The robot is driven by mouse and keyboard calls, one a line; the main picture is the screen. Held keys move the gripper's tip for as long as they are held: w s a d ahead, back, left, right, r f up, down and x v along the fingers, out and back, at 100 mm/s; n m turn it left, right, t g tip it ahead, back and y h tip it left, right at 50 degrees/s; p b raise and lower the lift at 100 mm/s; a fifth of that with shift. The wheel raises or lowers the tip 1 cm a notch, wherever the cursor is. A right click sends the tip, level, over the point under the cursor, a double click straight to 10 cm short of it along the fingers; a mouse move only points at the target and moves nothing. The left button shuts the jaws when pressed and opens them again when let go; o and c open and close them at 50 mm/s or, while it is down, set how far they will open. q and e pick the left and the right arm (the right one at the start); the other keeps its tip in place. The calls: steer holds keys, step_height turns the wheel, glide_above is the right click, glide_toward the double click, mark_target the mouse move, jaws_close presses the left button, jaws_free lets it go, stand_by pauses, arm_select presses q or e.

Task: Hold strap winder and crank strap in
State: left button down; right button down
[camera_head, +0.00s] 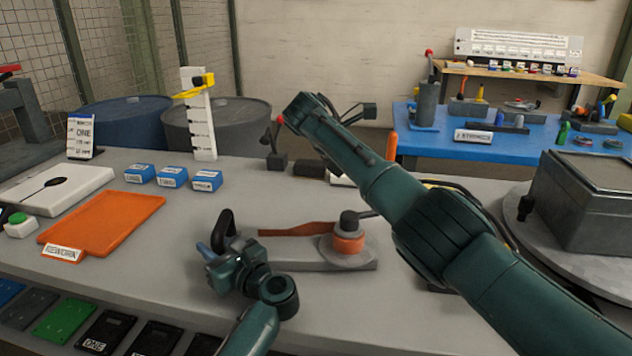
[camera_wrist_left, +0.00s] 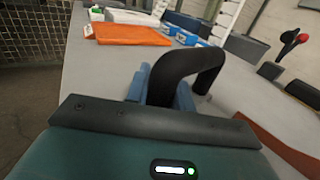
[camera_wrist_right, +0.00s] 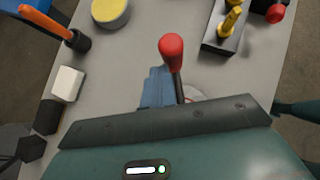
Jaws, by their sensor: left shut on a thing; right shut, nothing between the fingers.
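The strap winder (camera_head: 300,262) lies on the grey bench, with a grey base, an orange spool (camera_head: 349,243) under a dark knob and a brown-orange strap (camera_head: 297,229) running left. Its black loop handle (camera_head: 223,232) is at the left end. My left gripper (camera_head: 211,251) is shut on this handle; the left wrist view shows the handle (camera_wrist_left: 190,68) between the blue fingers. My right gripper (camera_wrist_right: 158,88) is shut and empty. A red-knobbed lever (camera_wrist_right: 171,54) stands close beside its fingertips; I cannot tell whether they touch. My right arm hides part of the winder's right side.
An orange tray (camera_head: 105,218) and several blue boxes (camera_head: 172,177) lie to the left. Another red-knobbed lever (camera_head: 279,121) stands behind the winder. A grey box (camera_head: 590,205) on a round plate stands at right.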

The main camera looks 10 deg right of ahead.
steer(key=shift+s+d+m+g, duration=0.2)
steer(key=shift+s+d, duration=0.05)
steer(key=shift+d, duration=0.25)
steer(key=shift+s+d+m+g, duration=0.2)
steer(key=shift+s+d, duration=0.05)
steer(key=shift+d, duration=0.2)
steer(key=shift+s+d+m+g, duration=0.45)
steer(key=shift+m+g, duration=0.25)
steer(key=shift+m, duration=0.2)
steer(key=shift+s+a+m+g, duration=0.25)
steer(key=shift+s+m+g, duration=0.05)
steer(key=shift+f, duration=0.1)
